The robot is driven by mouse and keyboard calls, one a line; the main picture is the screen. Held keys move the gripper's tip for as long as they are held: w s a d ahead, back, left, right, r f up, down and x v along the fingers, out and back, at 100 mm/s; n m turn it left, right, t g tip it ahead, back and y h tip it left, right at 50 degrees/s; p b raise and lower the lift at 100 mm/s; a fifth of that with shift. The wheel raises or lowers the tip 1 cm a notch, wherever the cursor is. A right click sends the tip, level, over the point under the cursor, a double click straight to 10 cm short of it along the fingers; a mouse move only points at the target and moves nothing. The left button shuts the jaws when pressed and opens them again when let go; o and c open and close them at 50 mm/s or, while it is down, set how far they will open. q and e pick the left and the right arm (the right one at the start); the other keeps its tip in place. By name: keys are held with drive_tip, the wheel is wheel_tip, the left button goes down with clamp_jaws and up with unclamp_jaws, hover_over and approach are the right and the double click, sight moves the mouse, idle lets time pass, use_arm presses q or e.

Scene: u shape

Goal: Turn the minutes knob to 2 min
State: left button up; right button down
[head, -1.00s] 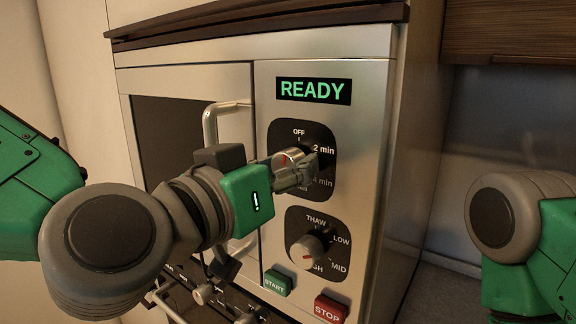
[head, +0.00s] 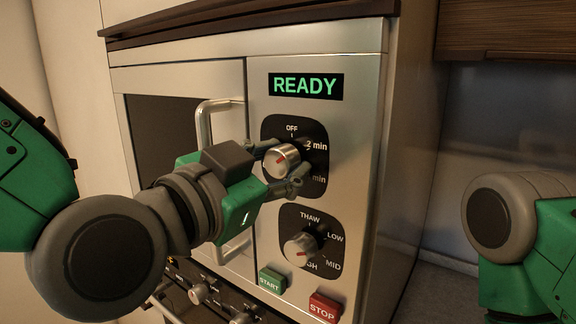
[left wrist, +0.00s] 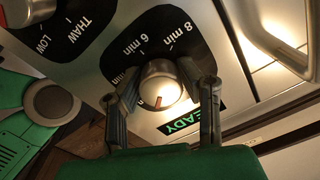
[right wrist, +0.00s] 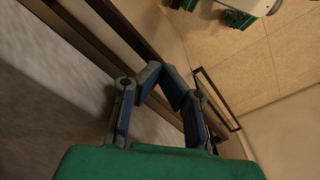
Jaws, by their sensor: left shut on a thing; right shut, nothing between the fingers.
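The minutes knob (head: 282,160) is a silver dial with a red mark on the black plate in the upper part of the microwave panel. Its red mark tilts up and right, toward the 2 min label (head: 317,146). My left gripper (head: 287,168) is shut on the knob, one finger above and one below right. The left wrist view shows the knob (left wrist: 160,85) between both fingers, with the 6 min and 8 min labels beyond. My right gripper (right wrist: 170,78) is shut and empty, away from the panel; the head view shows only its arm at the right edge.
The display (head: 306,86) reads READY. The power knob (head: 300,248) sits just below, with the green START button (head: 272,281) and red STOP button (head: 324,307) under it. The door handle (head: 205,135) stands out close left of my left gripper.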

sight(289, 76)
use_arm(q)
drive_tip(key=m, duration=0.4)
drive_tip(key=shift+s+f+m+b, duration=0.15)
drive_tip(key=shift+f+m+b, duration=0.15)
drive_tip(key=shift+m, duration=0.1)
idle(0.4)
drive_tip(key=o, duration=1.2)
drive_tip(key=shift+s+r, duration=0.1)
drive_tip(key=shift+c, duration=0.2)
drive_tip(key=shift+s+a+r, duration=0.2)
drive_tip(key=shift+s, duration=0.15)
drive_tip(key=shift+w+a, duration=0.1)
drive_tip(key=shift+w, duration=0.15)
drive_tip(key=shift+w+r, duration=0.15)
drive_tip(key=shift+r, duration=0.2)
drive_tip(key=r, duration=0.8)
drive_tip(key=shift+s, duration=0.35)
drive_tip(key=shift+a+r, duration=0.25)
drive_tip(key=shift+r, duration=0.35)
